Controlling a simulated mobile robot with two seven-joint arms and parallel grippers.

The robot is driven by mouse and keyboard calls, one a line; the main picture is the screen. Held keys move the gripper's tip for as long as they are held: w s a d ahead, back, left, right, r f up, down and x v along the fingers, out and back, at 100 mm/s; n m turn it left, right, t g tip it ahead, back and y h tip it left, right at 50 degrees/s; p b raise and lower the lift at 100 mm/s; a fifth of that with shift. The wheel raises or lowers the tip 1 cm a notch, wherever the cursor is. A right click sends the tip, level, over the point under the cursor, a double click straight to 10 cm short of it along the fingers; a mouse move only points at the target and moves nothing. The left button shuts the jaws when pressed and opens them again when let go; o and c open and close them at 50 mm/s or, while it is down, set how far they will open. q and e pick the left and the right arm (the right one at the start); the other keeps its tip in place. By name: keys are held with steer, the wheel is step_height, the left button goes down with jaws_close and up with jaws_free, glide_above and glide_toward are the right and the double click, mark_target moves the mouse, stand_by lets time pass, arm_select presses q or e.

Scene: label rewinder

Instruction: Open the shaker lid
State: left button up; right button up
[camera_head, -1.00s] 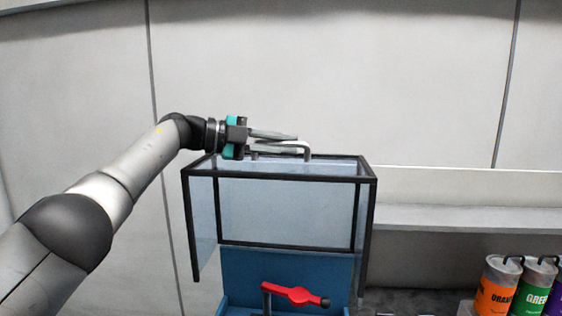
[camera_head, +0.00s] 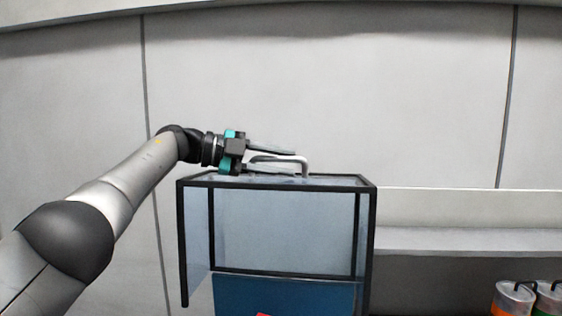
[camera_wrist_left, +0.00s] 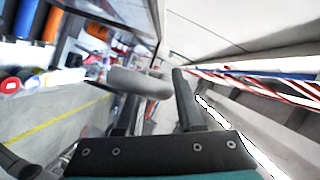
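The shaker lid (camera_head: 370,215) is a clear box with a black frame, seen in the head view above a blue base (camera_head: 285,295). A bent grey handle (camera_head: 305,165) stands on its top. My left gripper (camera_head: 275,157) is at this handle, with one dark finger showing just above the bar and the other hard to make out. In the left wrist view, the grey bar (camera_wrist_left: 140,82) lies at the fingertips of my left gripper (camera_wrist_left: 157,90), and the fingers stand apart. I cannot tell how firmly they touch it. My right gripper is out of view.
Labelled cans (camera_head: 513,298) stand at the lower right, below a pale ledge (camera_head: 460,240). A grey panelled wall fills the background. The air above the lid is clear. A small red part (camera_head: 262,314) shows at the bottom edge.

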mark_target(239, 178)
arm_select(q)
steer(key=shift+o, duration=0.5)
steer(key=shift+s, duration=0.1)
steer(key=shift+a, duration=0.15)
steer(key=shift+s+a+r, duration=0.1)
steer(key=shift+a, duration=0.25)
steer(key=b+v, duration=0.1)
steer(key=v, duration=0.6)
steer(key=shift+s+a+r, duration=0.1)
steer(key=shift+a, duration=0.2)
steer(key=v, duration=0.6)
steer(key=shift+s+a+r+p, duration=0.15)
steer(key=shift+s+a+p, duration=0.05)
steer(key=shift+a+p, duration=0.1)
